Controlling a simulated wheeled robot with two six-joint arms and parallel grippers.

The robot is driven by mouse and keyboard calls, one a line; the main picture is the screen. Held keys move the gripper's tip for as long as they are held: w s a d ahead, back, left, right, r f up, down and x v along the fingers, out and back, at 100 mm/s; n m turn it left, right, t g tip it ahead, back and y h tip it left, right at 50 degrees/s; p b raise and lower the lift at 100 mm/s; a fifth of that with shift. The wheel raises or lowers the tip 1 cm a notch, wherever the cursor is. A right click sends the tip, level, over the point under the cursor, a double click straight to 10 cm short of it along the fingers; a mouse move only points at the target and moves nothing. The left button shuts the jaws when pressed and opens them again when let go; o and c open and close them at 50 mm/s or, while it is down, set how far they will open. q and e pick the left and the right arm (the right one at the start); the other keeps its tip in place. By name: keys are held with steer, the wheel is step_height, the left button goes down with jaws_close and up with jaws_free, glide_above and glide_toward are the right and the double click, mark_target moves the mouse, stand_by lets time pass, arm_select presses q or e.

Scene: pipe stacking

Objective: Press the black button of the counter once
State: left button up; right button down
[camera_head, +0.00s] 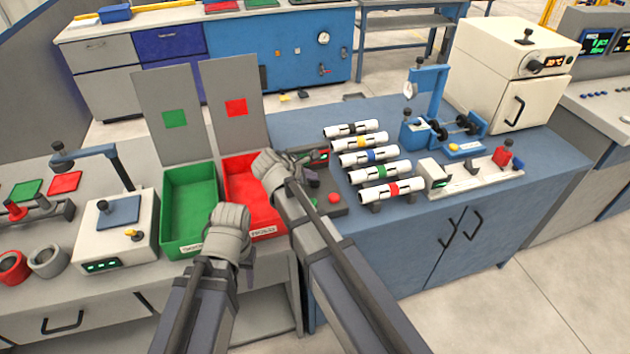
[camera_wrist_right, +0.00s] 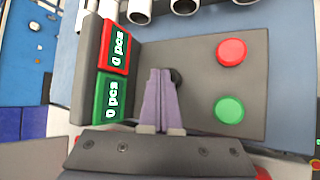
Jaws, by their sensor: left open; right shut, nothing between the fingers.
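The counter (camera_wrist_right: 215,110) is a grey box with a red and a green display, both seeming to read 0 pcs. A red button (camera_wrist_right: 232,52) and a green button (camera_wrist_right: 229,109) stand on its face. The black button (camera_wrist_right: 178,77) sits between displays and buttons, mostly hidden behind the fingertips of my right gripper (camera_wrist_right: 162,73). That gripper is shut and empty, right over the button; I cannot tell whether it touches. In the head view the counter (camera_head: 340,209) is partly covered by my right arm.
A green bin (camera_head: 168,208) and a red bin (camera_head: 236,203) stand left of the counter. Several banded white pipes (camera_head: 372,156) lie on holders to its right. A white device (camera_head: 105,240) stands at the left.

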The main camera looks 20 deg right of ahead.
mark_target(312, 184)
steer(key=shift+r+p, duration=0.65)
steer(key=shift+r, duration=0.15)
step_height(312, 184, up, 5)
steer(key=p, duration=0.5)
stand_by(0.5)
steer(key=s+f+m+g+y, duration=0.1)
steer(key=s+m, duration=0.1)
steer(key=s+d+f+m+y, duration=0.1)
steer(key=s+f+m, duration=0.1)
steer(key=s+m, duration=0.1)
steer(key=s+f+m+g, duration=0.1)
steer(key=s+m, duration=0.1)
steer(key=s, duration=0.1)
steer(key=shift+s+d+f+g+y, duration=0.2)
steer(key=shift+d+g+y, duration=0.1)
steer(key=shift+y, duration=0.1)
steer(key=s+a+f+m+g+y, duration=0.2)
steer(key=s+a+m+y, duration=0.15)
steer(key=s+m, duration=0.55)
steer(key=s+a+n+g, duration=0.1)
steer(key=s+a+n, duration=0.2)
steer(key=s+a, duration=0.3)
steer(key=a, duration=0.4)
steer(key=shift+a, duration=0.15)
